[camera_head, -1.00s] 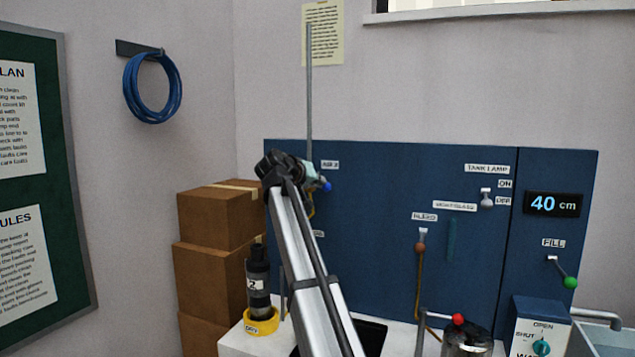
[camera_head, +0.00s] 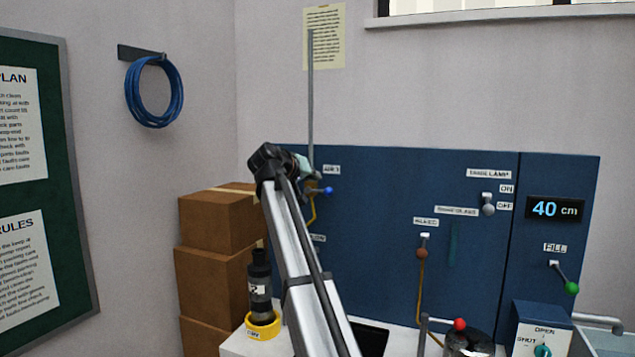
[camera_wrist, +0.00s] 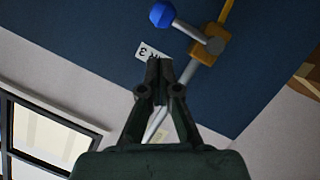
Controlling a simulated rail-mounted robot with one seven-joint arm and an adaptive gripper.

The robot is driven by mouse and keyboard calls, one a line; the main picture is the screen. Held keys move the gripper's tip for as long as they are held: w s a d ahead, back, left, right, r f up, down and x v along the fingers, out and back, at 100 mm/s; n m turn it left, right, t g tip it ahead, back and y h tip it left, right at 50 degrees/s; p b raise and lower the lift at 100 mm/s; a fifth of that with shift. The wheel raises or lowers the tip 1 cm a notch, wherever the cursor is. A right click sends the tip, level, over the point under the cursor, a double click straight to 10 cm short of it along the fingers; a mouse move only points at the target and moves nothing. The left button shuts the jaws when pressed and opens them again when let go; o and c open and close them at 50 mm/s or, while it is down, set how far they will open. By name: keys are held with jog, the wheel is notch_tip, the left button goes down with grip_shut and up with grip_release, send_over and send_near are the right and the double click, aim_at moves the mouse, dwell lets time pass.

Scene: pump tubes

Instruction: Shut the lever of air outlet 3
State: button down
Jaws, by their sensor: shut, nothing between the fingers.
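The air outlet 3 lever has a blue ball end (camera_head: 329,190) and stands out to the right of the upright grey pipe (camera_head: 310,100), nearly level and crosswise to it. Its label (camera_head: 331,169) is just above. In the wrist view the blue ball (camera_wrist: 162,14), grey lever arm and brass valve body (camera_wrist: 208,45) show beyond my fingers, with the label (camera_wrist: 153,55) beside them. My gripper (camera_wrist: 159,68) is shut and empty, apart from the ball in that view. In the head view my wrist hides most of the gripper and part of the valve.
A yellow hose runs down from the valve on the blue panel (camera_head: 390,200). Cardboard boxes (camera_head: 215,220) stand at the left. A dark bottle (camera_head: 259,275) in a yellow ring is beside my arm. Another lever with a brown ball (camera_head: 422,253) is to the right.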

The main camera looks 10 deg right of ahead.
jog(key=b+v, duration=0.1)
jog(key=v, duration=0.9)
jog(key=shift+b, duration=0.35)
jog(key=shift+d+r, duration=0.1)
jog(key=shift+r, duration=0.05)
